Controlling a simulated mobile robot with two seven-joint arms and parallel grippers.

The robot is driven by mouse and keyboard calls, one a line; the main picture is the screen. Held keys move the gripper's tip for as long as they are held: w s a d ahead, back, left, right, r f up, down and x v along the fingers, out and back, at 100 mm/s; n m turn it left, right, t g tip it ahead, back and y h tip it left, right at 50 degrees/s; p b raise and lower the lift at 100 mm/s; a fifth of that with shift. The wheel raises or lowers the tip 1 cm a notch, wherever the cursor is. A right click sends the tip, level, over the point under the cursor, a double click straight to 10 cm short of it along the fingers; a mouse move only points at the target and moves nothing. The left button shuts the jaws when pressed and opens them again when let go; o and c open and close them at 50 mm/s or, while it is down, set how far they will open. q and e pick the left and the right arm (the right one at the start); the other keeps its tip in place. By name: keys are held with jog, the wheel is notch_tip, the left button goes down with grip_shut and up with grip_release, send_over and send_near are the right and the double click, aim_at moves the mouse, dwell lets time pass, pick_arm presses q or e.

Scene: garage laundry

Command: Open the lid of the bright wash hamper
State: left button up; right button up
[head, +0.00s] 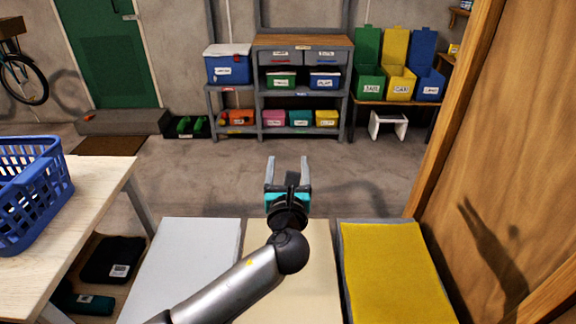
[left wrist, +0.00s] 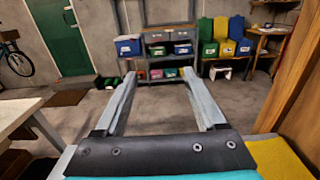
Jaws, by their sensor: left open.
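Three flat hamper lids lie side by side at the bottom of the head view: a white lid (head: 190,260), a cream lid (head: 318,270) and a yellow lid (head: 392,270). All three look shut. I see no labels on them, so I cannot tell by name which is the bright wash hamper. My left gripper (head: 287,160) is open and empty, pointing forward above and beyond the cream lid, touching nothing. My arm hides part of the white and cream lids. The yellow lid also shows at the lower right of the left wrist view (left wrist: 285,155). My right gripper is not in view.
A wooden table (head: 95,205) with a blue basket (head: 32,190) stands at the left. A tall wooden panel (head: 515,150) rises close on the right. A shelf unit (head: 303,98) and colored bins (head: 397,82) stand at the back. The floor between is clear.

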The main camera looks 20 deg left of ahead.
pick_arm(q)
grip_shut()
dwell(0.3)
dwell(0.3)
dwell(0.3)
jog(key=o, duration=0.5)
grip_release()
jog(key=p+v, duration=0.1)
jog(key=v, duration=1.4)
jog(key=shift+s+r+p, duration=0.1)
jog(key=shift+s+p, duration=0.05)
jog(key=shift+p, duration=0.15)
